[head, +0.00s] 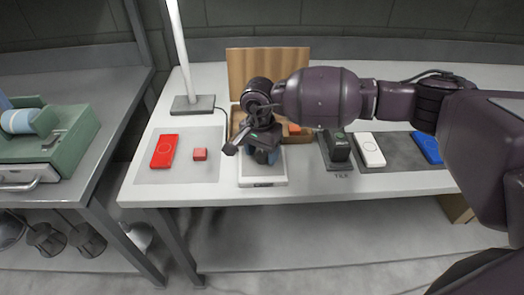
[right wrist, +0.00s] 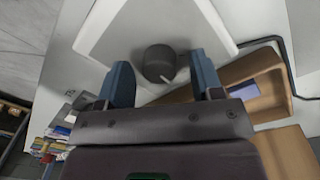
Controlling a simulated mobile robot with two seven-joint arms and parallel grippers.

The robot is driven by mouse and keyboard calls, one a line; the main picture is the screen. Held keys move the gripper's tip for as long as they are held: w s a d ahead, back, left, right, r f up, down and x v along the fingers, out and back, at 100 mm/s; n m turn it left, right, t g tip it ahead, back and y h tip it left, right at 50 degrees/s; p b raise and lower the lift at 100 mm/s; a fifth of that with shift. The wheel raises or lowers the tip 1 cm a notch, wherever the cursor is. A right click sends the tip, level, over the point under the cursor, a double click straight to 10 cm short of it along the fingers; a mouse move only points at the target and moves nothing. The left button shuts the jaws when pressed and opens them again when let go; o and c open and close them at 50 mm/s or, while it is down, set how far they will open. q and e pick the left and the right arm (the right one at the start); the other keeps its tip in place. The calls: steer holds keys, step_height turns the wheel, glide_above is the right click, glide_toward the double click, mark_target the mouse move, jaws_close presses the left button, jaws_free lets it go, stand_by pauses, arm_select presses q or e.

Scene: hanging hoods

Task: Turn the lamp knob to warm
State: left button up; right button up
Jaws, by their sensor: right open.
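The lamp knob (right wrist: 160,62) is a dark round dial with a pale pointer mark, on a white panel (right wrist: 215,25) in the right wrist view. In the head view the white panel (head: 263,183) lies near the table's front edge, with the knob hidden under my gripper. My right gripper (head: 264,156) points down over the panel. In the right wrist view its two blue fingers (right wrist: 160,72) are open, one on each side of the knob, with gaps visible. I cannot tell whether the fingertips reach down to the knob's height. My left gripper is not in view.
A white lamp post stands on a grey base (head: 192,104) behind. A red phone-like block (head: 164,151) and a red cube (head: 200,154) lie left. A wooden box (head: 240,120) is behind the gripper. A black device (head: 339,147) and a white block (head: 370,150) are right.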

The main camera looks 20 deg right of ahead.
steer(key=shift+c, duration=0.2)
steer(key=c, duration=0.9)
